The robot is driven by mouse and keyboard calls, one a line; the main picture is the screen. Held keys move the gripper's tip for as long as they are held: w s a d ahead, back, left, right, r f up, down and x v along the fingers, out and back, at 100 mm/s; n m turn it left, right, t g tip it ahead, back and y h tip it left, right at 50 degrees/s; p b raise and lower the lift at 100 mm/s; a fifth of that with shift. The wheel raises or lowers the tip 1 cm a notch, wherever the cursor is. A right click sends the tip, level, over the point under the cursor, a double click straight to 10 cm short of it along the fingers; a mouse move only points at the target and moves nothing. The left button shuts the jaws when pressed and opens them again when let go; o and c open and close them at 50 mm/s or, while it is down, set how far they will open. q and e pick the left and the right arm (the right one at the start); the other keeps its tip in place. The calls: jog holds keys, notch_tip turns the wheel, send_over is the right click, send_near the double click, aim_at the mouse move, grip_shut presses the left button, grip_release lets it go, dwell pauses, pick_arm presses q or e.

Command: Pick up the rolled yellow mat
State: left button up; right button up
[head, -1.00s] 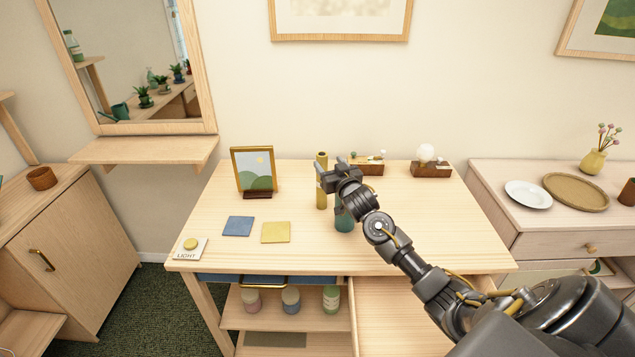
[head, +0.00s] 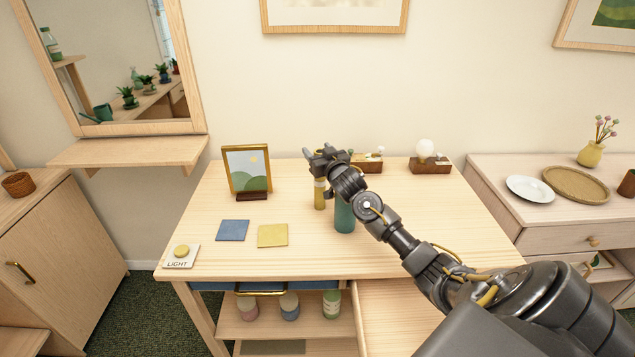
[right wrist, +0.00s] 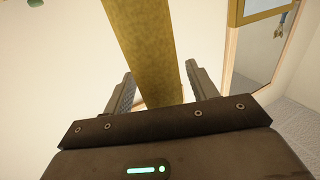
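The rolled yellow mat (head: 320,194) stands upright on the wooden table (head: 370,250), its upper end partly hidden by my right gripper (head: 319,155) in the head view. In the right wrist view the yellow mat (right wrist: 143,45) runs between the two fingers of my right gripper (right wrist: 160,72). The fingers are spread, with a gap showing on the mat's right side. Whether the left finger touches the mat I cannot tell. My left gripper is not in view.
A teal cylinder (head: 344,216) stands close to the mat, just below my right wrist. A framed picture (head: 247,170), a blue square (head: 233,230) and a yellow square (head: 272,235) are to the left. Two wooden blocks (head: 430,166) (head: 367,164) stand at the back.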

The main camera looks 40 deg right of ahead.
jog(key=shift+c, duration=1.1)
jog(key=shift+w+a+f, duration=0.15)
jog(key=shift+w, duration=0.05)
jog(key=c, duration=0.5)
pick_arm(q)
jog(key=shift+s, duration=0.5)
pick_arm(e)
jog(key=shift+s, duration=0.1)
grip_shut()
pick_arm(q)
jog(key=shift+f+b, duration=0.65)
pick_arm(e)
notch_tip(320, 180, up, 10)
